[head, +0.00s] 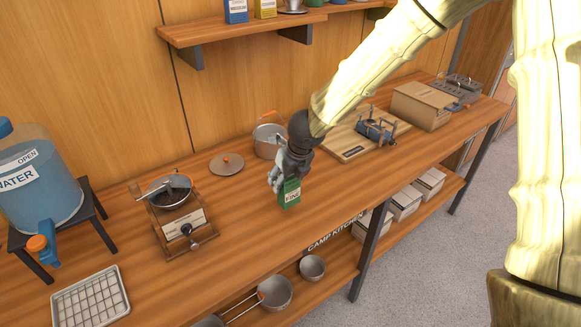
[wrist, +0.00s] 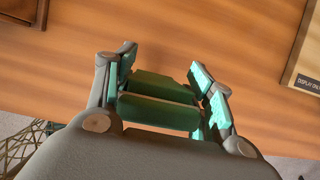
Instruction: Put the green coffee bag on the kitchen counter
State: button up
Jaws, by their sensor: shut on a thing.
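The green coffee bag (head: 290,192) is upright in my gripper (head: 279,177), at the wooden kitchen counter (head: 245,220) marked "CAMP KITCHEN". In the wrist view the bag's green top (wrist: 160,92) sits between the two fingers of my gripper (wrist: 163,95), which is shut on it. The bag's base is low, at or just above the counter top. I cannot tell whether it touches. Part of the bag is hidden by the fingers.
A pot (head: 268,142) and a round lid (head: 227,164) are behind my gripper. A grinder-like wooden stand (head: 185,232) is to the left. A wooden board (head: 352,148) with a small stove (head: 375,131) is to the right. Bare counter surrounds the bag.

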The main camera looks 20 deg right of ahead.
jog(key=shift+w+d+f+p, duration=0.65)
jog(key=shift+w+p, duration=0.2)
jog(key=shift+w, duration=0.6)
jog(key=shift+w+d+f+p, duration=0.6)
jog(key=shift+w+f+p, duration=0.25)
jog(key=shift+w, duration=0.65)
jog(key=shift+w+d+f+p, duration=0.65)
jog(key=shift+w+p, duration=0.25)
jog(key=shift+w, duration=0.55)
jog(key=shift+f, duration=0.15)
jog(key=o, duration=1.1)
jog(key=shift+o, duration=0.2)
jog(key=shift+s+r, duration=0.15)
jog(key=shift+r, duration=0.6)
jog(key=b+v, duration=0.1)
jog(key=v, duration=0.9)
jog(key=shift+s+r+b, duration=0.2)
jog(key=shift+r+b, duration=0.15)
jog(key=shift+b, duration=0.05)
